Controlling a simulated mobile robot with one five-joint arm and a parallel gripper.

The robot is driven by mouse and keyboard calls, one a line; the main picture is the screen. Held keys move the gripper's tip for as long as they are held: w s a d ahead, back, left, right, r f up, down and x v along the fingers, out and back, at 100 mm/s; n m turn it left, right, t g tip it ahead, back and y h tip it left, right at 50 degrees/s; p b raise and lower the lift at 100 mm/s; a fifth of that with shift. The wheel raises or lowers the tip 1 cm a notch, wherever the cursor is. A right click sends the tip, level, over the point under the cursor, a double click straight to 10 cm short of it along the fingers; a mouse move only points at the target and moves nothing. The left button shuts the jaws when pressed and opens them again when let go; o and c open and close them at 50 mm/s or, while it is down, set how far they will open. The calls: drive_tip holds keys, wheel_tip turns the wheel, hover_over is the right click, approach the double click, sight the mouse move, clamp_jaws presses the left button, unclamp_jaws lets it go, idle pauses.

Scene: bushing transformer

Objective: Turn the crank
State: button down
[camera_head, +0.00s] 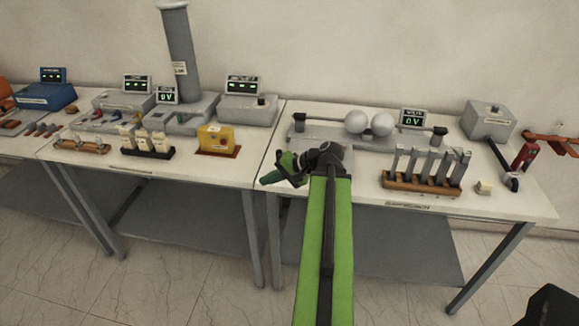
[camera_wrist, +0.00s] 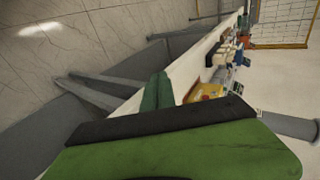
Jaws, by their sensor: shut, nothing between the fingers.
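A crank with a red handle (camera_head: 525,155) stands near the right end of the right table in the head view, beside a grey box (camera_head: 487,119). A dark rod runs from the box to the crank's foot. My gripper (camera_head: 267,179) is over the front left edge of the right table, far to the left of the crank, and points left. Its green fingers are together with nothing between them. They also show in the wrist view (camera_wrist: 158,90), where the crank is not seen.
Two metal spheres (camera_head: 369,123) on a grey base and a wooden rack of upright bars (camera_head: 422,184) lie between my gripper and the crank. A yellow block (camera_head: 215,138) is on the left table.

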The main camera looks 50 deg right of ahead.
drive_tip(key=s+d+r+m+t+h+b, duration=0.1)
drive_tip(key=s+d+r+m+t+h, duration=0.15)
drive_tip(key=s+d, duration=0.4)
drive_tip(key=s+d+r+m+t+h+b, duration=0.1)
drive_tip(key=s+d+m+t, duration=0.15)
drive_tip(key=s+d, duration=0.4)
drive_tip(key=b+x, duration=0.1)
drive_tip(key=x, duration=0.2)
drive_tip(key=b+x, duration=0.1)
drive_tip(key=x, duration=0.3)
drive_tip(key=d+b+x, duration=0.1)
drive_tip(key=x, duration=0.2)
drive_tip(key=shift+w+r, duration=0.1)
drive_tip(key=shift+w, duration=0.35)
drive_tip(key=w, duration=0.4)
drive_tip(key=shift+w+a, duration=0.25)
drive_tip(key=shift+w, duration=0.15)
drive_tip(key=shift+d, duration=0.3)
drive_tip(key=shift+s+a, duration=0.1)
